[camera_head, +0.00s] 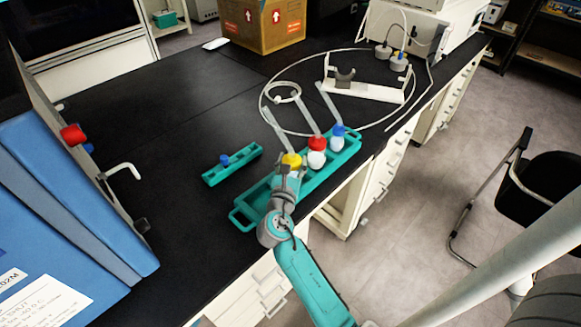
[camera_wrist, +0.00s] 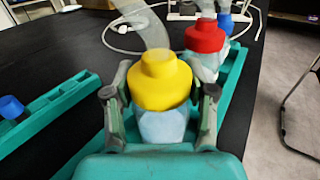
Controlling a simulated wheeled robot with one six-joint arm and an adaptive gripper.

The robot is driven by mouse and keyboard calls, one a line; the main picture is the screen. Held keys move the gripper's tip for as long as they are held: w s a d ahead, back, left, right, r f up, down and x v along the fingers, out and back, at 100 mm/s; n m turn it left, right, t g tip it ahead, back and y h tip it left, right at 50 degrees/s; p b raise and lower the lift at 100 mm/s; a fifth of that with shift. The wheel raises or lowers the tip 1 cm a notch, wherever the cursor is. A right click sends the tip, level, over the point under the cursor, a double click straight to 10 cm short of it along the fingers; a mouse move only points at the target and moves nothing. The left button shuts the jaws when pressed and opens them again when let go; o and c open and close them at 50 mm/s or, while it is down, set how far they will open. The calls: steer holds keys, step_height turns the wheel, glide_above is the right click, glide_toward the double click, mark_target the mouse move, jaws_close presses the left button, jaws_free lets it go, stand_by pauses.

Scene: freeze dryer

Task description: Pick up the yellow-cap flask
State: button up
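The yellow-cap flask stands in a teal rack (camera_head: 246,212) on the black bench. Its yellow cap (camera_head: 291,160) and pale body (camera_wrist: 163,126) show between my gripper's fingers in the wrist view. My gripper (camera_wrist: 160,105) has its fingers on both sides of the flask. A gap seems to show on either side, so the fingers look open around it. A clear tube rises from the cap. A red-cap flask (camera_head: 317,152) and a blue-cap flask (camera_head: 337,138) stand behind it in the same rack.
A small teal rack with a blue cap (camera_head: 232,164) lies to the left. A white stand (camera_head: 364,90) and looped tubing are behind. A cardboard box (camera_head: 262,25) is at the back. The blue-panelled machine (camera_head: 75,190) bounds the left; the bench edge is at right.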

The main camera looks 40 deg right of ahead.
jaws_close()
steer(key=shift+r, duration=0.1)
step_height(320, 180, up, 13)
steer(key=shift+r, duration=0.15)
stand_by(0.4)
stand_by(0.5)
